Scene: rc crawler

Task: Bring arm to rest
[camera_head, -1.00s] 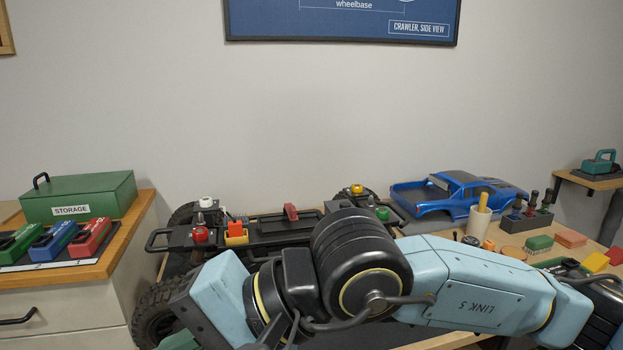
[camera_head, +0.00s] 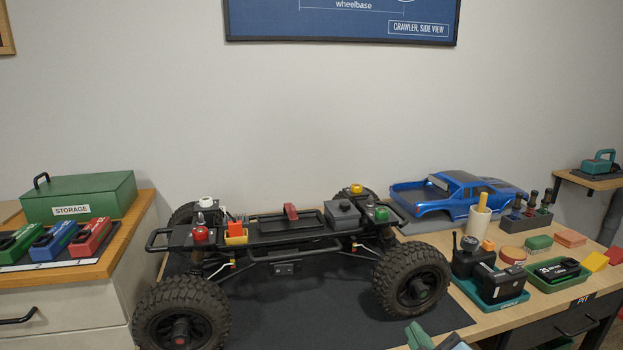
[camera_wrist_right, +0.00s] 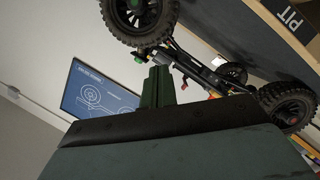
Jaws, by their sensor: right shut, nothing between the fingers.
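My right gripper (camera_head: 418,336) shows only in part at the bottom edge of the head view, right of centre, in front of the bench. It is empty. In the right wrist view its green fingers (camera_wrist_right: 160,86) are together, with nothing between them. The crawler chassis (camera_head: 285,233) stands on its black knobbly wheels on the dark mat (camera_head: 310,315), apart from the gripper. It also shows tilted at the top of the right wrist view (camera_wrist_right: 198,68). My left gripper is not in view.
A teal tray (camera_head: 497,303) with black devices and a green tray (camera_head: 558,288) with a black pack sit on the bench at right. A blue truck body (camera_head: 455,196) stands behind. A side cabinet (camera_head: 75,285) at left holds coloured packs and a green storage box (camera_head: 80,196).

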